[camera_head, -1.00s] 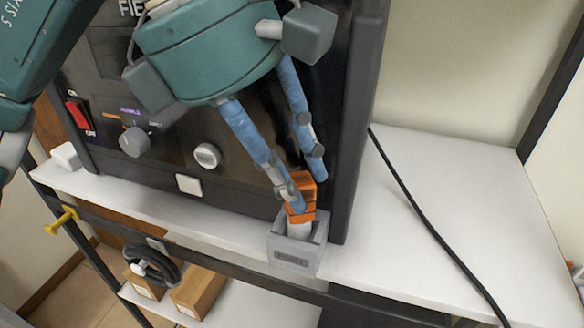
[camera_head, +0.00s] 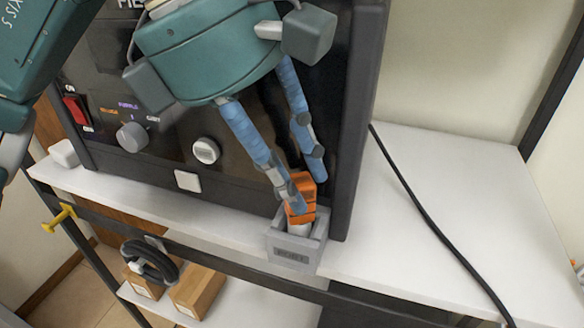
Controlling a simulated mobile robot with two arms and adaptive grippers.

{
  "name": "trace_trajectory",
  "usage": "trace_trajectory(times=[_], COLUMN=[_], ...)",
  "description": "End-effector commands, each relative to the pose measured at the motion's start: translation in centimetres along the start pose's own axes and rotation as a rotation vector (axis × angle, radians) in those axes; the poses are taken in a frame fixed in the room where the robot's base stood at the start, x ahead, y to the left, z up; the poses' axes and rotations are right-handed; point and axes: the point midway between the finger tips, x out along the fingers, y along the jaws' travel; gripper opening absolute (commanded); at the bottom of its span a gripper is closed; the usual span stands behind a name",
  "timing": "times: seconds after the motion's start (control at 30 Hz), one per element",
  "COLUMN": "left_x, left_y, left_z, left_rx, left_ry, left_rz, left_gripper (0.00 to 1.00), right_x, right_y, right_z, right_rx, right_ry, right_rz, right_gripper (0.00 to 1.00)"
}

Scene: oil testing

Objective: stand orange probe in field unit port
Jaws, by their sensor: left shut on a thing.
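The orange probe (camera_head: 304,196) is between the fingers of my left gripper (camera_head: 308,183), which is shut on it. The probe is roughly upright, with a pale lower part (camera_head: 300,228) just below the orange body. This lower part enters the mouth of a small grey box-shaped port (camera_head: 291,253) with a dark label on its front. How deep the tip sits inside is hidden by the port's front wall. The port is at the front edge of the white shelf, before the black field unit (camera_head: 345,150). My right gripper is not in view.
The unit's front carries a red switch (camera_head: 77,113), a grey knob (camera_head: 132,137) and a round button (camera_head: 206,150). A black cable (camera_head: 425,215) crosses the white shelf (camera_head: 465,190), otherwise clear at right.

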Motion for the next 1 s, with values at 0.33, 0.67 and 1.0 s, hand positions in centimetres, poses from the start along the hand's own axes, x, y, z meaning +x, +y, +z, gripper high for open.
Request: trace_trajectory(times=[0.33, 0.67, 1.0], left_x=[0.2, -1.0, -3.8], left_y=[0.0, 0.0, 0.0], left_z=[-0.1, 0.0, 0.0], left_rx=[0.000, -0.001, -0.001], left_ry=[0.000, 0.000, -0.001], left_rz=[0.000, 0.000, 0.001], left_gripper=[0.36, 0.36, 0.36], right_x=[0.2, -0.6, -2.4], right_y=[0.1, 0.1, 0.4], right_z=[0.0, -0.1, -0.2], right_rx=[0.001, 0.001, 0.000], right_ry=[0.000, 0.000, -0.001], right_rz=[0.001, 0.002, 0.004], right_gripper=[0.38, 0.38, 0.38])
